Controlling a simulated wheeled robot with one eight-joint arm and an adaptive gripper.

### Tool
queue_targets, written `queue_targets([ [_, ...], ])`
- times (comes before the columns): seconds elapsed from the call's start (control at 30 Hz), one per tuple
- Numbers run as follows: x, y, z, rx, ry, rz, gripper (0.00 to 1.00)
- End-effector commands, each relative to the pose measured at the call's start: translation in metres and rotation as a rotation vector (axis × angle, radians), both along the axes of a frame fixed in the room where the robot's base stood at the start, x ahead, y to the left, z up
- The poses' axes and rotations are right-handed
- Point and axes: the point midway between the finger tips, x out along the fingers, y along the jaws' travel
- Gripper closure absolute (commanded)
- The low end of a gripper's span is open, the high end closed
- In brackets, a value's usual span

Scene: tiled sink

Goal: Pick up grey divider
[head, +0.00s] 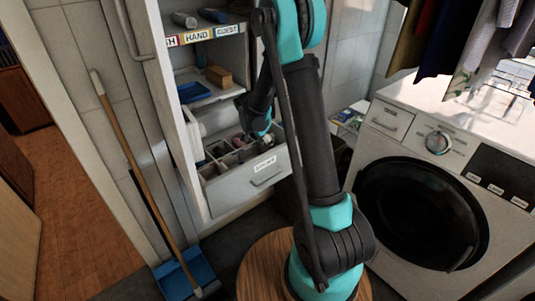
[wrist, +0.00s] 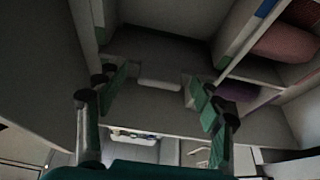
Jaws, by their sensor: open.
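My gripper (wrist: 160,82) is open in the wrist view, with its two green-padded fingers spread apart and nothing visible held between them. Pale grey panels and a dark recess show beyond the fingers. Thin light partitions (wrist: 254,79) show at the right of that view, beside a reddish-brown item and a purple one. In the head view the drawer (head: 245,183) is pulled out, with light partitions and dark rolled items inside. My gripper (head: 263,123) is above the drawer there, small and partly hidden by my arm. I cannot tell which partition is the grey divider.
Shelves above the drawer hold a blue tray (head: 194,92) and a tan block (head: 218,75). A washing machine (head: 430,190) stands at the right, with clothes hanging above it. A broom (head: 140,165) and blue dustpan (head: 186,274) are at the left.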

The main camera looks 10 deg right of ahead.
Motion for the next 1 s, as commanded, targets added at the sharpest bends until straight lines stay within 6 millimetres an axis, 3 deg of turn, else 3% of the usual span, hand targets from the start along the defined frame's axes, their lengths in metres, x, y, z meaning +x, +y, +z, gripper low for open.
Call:
queue_targets([
  [0.2,0.0002,-0.0001,-0.0001,0.000,0.000,0.000,0.35],
  [0.7,0.0003,-0.0001,0.0001,0.000,0.000,0.000,0.96],
  [1.0,0.0002,0.0000,0.0021,0.000,0.000,0.000,0.96],
])
